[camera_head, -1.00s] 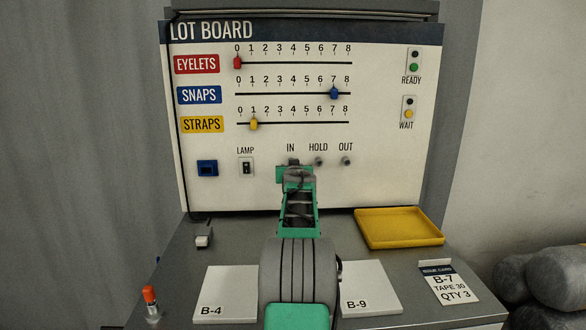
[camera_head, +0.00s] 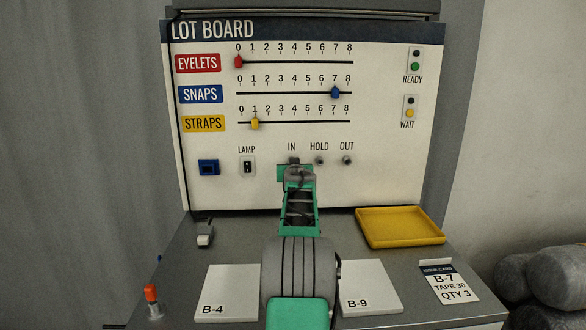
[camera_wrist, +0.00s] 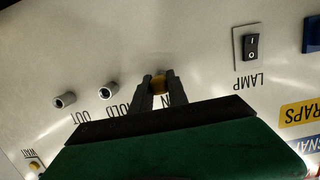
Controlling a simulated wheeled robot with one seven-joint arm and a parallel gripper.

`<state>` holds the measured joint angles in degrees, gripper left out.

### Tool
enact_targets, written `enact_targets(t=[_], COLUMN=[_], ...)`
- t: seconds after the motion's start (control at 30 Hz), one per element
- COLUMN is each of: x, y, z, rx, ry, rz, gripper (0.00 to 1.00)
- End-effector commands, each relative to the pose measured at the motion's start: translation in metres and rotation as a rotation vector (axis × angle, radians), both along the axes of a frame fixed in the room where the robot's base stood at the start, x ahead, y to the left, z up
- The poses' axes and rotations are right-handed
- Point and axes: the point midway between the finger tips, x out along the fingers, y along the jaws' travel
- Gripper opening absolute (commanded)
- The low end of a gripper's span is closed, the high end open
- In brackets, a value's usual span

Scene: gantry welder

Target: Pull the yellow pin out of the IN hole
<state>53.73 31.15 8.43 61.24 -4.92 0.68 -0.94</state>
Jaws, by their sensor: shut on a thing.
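The white lot board (camera_head: 390,140) stands upright at the back, with a row of holes labelled IN, HOLD and OUT. My gripper (camera_head: 293,162) is at the IN position in the head view and hides the hole there. In the wrist view my gripper (camera_wrist: 157,86) is shut on the yellow pin (camera_wrist: 158,85), of which a small yellow part shows between the fingers. A grey round end shows just past the fingertips; I cannot tell how deep the pin sits. The HOLD hole (camera_head: 319,160) and OUT hole (camera_head: 347,160) are grey sockets without a yellow pin.
A lamp switch (camera_head: 247,166) and a blue socket (camera_head: 208,167) are left of my gripper. A yellow tray (camera_head: 400,240) lies empty at the right. Cards B-4 (camera_head: 232,285) and B-9 (camera_head: 375,280) flank my arm.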

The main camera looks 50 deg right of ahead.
Motion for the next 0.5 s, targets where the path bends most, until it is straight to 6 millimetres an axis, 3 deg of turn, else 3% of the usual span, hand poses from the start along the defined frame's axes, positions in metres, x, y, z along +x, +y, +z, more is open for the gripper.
enact_targets(t=[0.5], x=[-0.0036], y=[0.0048], z=[-0.0012], rx=[-0.001], ry=[-0.001], rz=[0.001], gripper=[0.0])
